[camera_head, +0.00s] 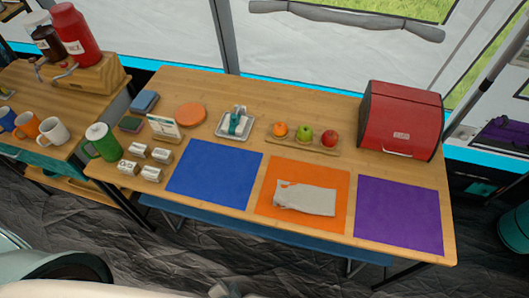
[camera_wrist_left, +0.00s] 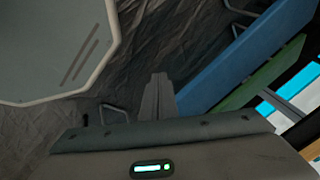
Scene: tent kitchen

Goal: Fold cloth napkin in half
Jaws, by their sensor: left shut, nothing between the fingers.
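The pale grey cloth napkin (camera_head: 306,199) lies on the orange mat (camera_head: 335,174) in the head view. It looks layered, with an uneven upper edge and a small flap at its upper left. My left gripper (camera_wrist_left: 158,97) is in the left wrist view, with its fingers together and nothing between them. It is over the dark ground, apart from the napkin. In the head view only a small pale part of it seems to show at the bottom edge. My right gripper is not in view.
A blue mat (camera_head: 213,172) and a purple mat (camera_head: 400,214) flank the orange one along the wooden table's front. A red bread box (camera_head: 400,118), a fruit board (camera_head: 290,139) and a napkin holder (camera_head: 236,123) stand behind. A green jug (camera_head: 103,141) stands at left.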

